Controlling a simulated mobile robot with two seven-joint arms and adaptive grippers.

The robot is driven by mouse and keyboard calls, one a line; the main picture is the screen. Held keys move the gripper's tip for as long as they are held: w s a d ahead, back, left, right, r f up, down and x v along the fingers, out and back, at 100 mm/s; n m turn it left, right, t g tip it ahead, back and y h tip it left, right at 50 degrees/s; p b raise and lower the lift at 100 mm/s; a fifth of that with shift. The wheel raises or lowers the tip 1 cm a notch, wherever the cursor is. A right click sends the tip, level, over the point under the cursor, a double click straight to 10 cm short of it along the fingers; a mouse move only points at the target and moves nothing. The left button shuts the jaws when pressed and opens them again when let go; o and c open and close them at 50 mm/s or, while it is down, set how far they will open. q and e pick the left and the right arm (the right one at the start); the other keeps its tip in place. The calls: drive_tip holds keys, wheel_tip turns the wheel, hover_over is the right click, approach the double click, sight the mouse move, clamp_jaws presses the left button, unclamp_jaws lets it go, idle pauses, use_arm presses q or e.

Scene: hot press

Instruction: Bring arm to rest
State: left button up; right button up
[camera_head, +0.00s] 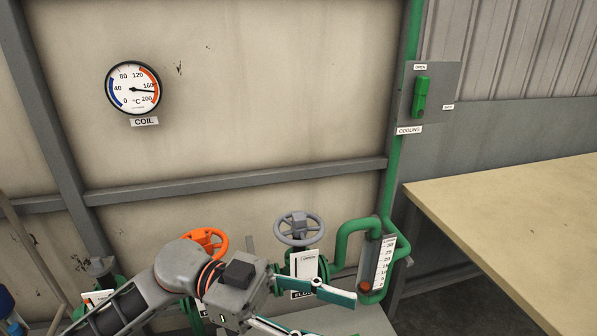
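My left arm comes in from the lower left, and its gripper (328,315) is at the bottom centre. Its two green-and-white fingers are spread apart, with nothing visible between them. The lower finger is partly cut off by the picture's bottom edge. The gripper is in front of the grey handwheel (299,228) and below it in the picture. An orange handwheel (205,243) is partly hidden behind my arm. My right arm and gripper are not in view.
A round COIL gauge (133,89) on the wall points a little past 160 °C. The green COOLING lever (421,97) stands upright toward the OPEN label. A green-piped flow tube (372,262) stands right of the gripper. A wooden-topped table (510,215) fills the right side.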

use_arm(q)
drive_tip(key=w+a+n+t+h, duration=0.45)
drive_tip(key=w+n+t, duration=0.4)
drive_tip(key=t, duration=0.55)
drive_tip(key=w+a+f+n+t+y, duration=0.3)
drive_tip(key=a+f+n+t+y, duration=0.1)
drive_tip(key=f+t+y, duration=0.15)
drive_tip(key=w+a+f+n+t+y, duration=0.3)
drive_tip(key=f+n+t+y, duration=0.1)
drive_tip(key=f, duration=0.3)
drive_tip(key=s+a+f+g+y, duration=0.2)
drive_tip(key=s+a+f+y, duration=0.1)
drive_tip(key=f, duration=0.6)
drive_tip(key=s+a+f+n+g+y, duration=0.1)
drive_tip(key=s+a+f, duration=0.4)
drive_tip(key=f, duration=0.5)
drive_tip(key=s+a+f+g+y, duration=0.3)
drive_tip(key=s+a+f+y, duration=0.2)
drive_tip(key=f, duration=0.4)
drive_tip(key=shift+s+f+n, duration=0.35)
drive_tip(key=shift+s, duration=0.55)
drive_tip(key=shift+g, duration=0.25)
